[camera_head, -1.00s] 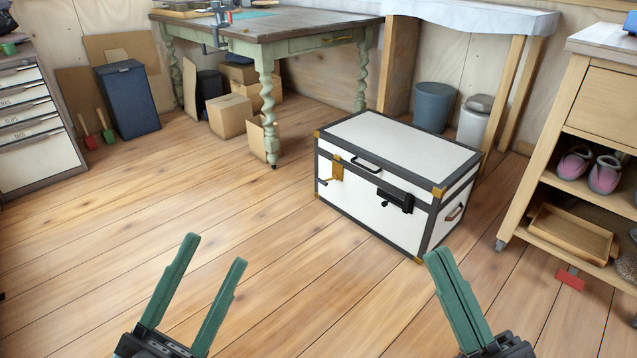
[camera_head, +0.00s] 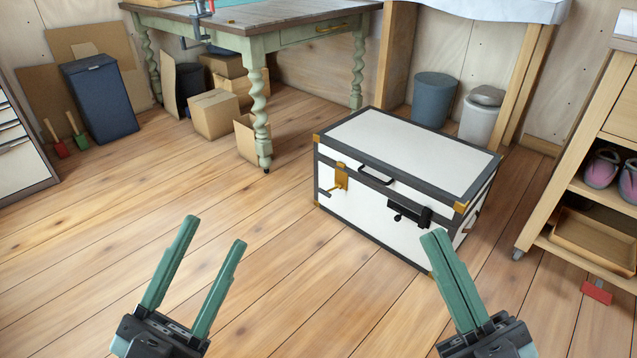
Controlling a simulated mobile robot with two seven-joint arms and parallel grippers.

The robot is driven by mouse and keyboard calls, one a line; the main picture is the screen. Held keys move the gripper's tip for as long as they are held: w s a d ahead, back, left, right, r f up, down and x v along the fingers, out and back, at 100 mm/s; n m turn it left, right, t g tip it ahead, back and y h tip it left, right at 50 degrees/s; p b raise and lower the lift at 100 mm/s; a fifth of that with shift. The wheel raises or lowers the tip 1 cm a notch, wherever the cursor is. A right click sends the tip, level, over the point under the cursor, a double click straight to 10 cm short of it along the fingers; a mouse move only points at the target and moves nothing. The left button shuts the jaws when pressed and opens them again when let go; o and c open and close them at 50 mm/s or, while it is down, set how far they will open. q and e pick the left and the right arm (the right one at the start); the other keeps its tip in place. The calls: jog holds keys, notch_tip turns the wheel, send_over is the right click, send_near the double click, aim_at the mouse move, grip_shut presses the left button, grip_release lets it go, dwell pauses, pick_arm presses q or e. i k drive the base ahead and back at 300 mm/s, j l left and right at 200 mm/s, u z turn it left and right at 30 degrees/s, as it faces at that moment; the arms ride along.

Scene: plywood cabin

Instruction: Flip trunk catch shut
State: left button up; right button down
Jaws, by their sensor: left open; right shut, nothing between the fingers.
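A white trunk (camera_head: 370,213) with dark edging and brass corners stands on the floor right of centre, its lid down. A brass catch (camera_head: 341,177) sits on its front left, with a small lever sticking out to the left near its lower end. A black latch (camera_head: 409,213) is on the front right, and a dark handle (camera_head: 376,175) lies between them. My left gripper (camera_head: 217,231) is open and empty over the floor, left of and nearer than the trunk. My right gripper (camera_head: 434,236) is shut and empty, in front of the trunk's right part in the picture.
A green-legged table (camera_head: 253,44) with cardboard boxes (camera_head: 214,115) beneath stands behind. A wooden shelf unit (camera_head: 580,160) is at the right, with a red block (camera_head: 596,292) on the floor by it. Bins (camera_head: 435,100) stand behind the trunk. The floor (camera_head: 270,240) before it is clear.

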aim_at(328, 194)
jog(key=i+j+z, duration=0.35)
jog(key=i+j, duration=1.55)
jog(key=j, duration=0.15)
